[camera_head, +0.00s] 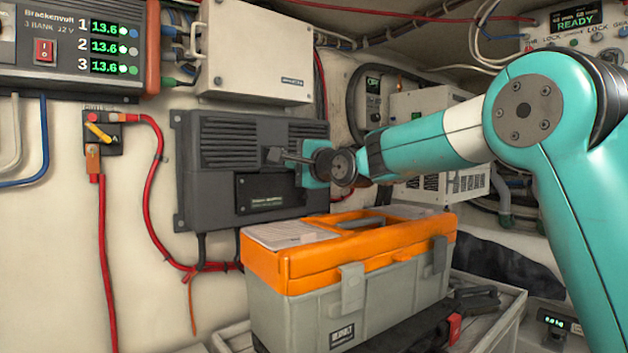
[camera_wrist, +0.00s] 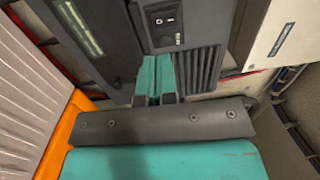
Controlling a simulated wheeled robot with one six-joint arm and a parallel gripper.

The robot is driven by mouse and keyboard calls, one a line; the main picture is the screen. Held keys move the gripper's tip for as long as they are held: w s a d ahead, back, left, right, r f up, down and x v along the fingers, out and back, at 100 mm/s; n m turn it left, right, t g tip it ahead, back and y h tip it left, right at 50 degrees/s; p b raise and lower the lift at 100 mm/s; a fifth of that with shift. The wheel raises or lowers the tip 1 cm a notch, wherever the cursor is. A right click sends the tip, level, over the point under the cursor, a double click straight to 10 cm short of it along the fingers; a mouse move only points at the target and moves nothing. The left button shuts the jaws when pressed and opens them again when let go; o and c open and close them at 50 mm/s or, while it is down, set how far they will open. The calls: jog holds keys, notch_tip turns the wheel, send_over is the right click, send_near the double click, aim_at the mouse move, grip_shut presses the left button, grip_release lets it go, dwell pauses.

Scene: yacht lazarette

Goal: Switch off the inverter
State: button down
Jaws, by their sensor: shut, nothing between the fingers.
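A dark grey finned unit (camera_head: 215,175), which looks like the inverter, is mounted on the wall; its small label is unreadable. In the wrist view a black rocker switch (camera_wrist: 165,17) with two white marks sits on a dark finned housing (camera_wrist: 196,70). I cannot tell which side of the rocker is pressed. My gripper (camera_head: 272,155) is shut and empty in front of the unit's right half, hiding part of its face. In the wrist view the closed teal fingers (camera_wrist: 155,62) point toward the housing just below the switch. Contact cannot be told.
An orange-lidded grey toolbox (camera_head: 345,300) stands below my arm. A charger with a red rocker switch (camera_head: 45,50) is at upper left. A yellow-handled battery switch (camera_head: 100,132) with red cables is left. A cream box (camera_head: 255,55) hangs above the unit.

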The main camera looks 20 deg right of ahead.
jog(key=b+v, duration=0.2)
jog(key=v, duration=0.5)
jog(key=shift+a+f, duration=0.15)
jog(key=shift+a, duration=0.05)
